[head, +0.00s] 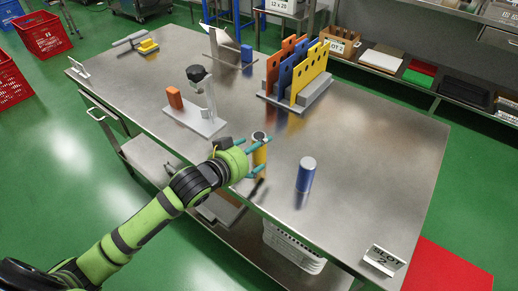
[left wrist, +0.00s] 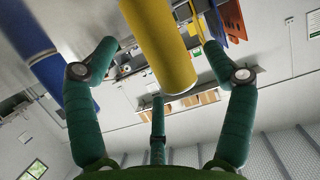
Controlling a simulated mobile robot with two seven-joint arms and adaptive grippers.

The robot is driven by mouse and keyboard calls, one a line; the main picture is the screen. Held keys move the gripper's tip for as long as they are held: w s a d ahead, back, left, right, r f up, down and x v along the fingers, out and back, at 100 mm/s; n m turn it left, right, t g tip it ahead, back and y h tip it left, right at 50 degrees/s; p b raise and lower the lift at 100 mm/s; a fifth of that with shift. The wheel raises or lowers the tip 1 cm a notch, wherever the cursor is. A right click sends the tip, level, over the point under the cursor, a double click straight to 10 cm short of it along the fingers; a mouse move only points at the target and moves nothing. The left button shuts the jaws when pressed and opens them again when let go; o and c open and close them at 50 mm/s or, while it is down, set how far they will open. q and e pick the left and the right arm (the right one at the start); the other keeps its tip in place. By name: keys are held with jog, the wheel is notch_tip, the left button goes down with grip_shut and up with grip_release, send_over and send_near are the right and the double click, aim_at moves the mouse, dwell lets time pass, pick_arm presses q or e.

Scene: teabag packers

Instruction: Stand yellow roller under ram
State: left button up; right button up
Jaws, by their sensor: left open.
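The yellow roller (head: 260,153) stands upright on the steel table near its front edge, with a dark spot on its top. My left gripper (head: 258,158) is at the roller, its teal fingers open to either side. In the left wrist view the yellow roller (left wrist: 160,45) lies between the spread fingers, with a visible gap on at least the left side. Finger contact is unclear. A small press (head: 208,98) stands farther back, with a black head that looks like the ram (head: 196,73) above a pale base plate (head: 193,121). My right gripper is not in view.
A blue roller (head: 306,174) stands upright to the right of my left gripper. An orange block (head: 175,98) is on the press's plate. A rack of colored panels (head: 297,76) stands behind.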

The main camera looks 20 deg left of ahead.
pick_arm(q)
jog(key=shift+x, duration=1.6)
jog(key=shift+c, duration=0.4)
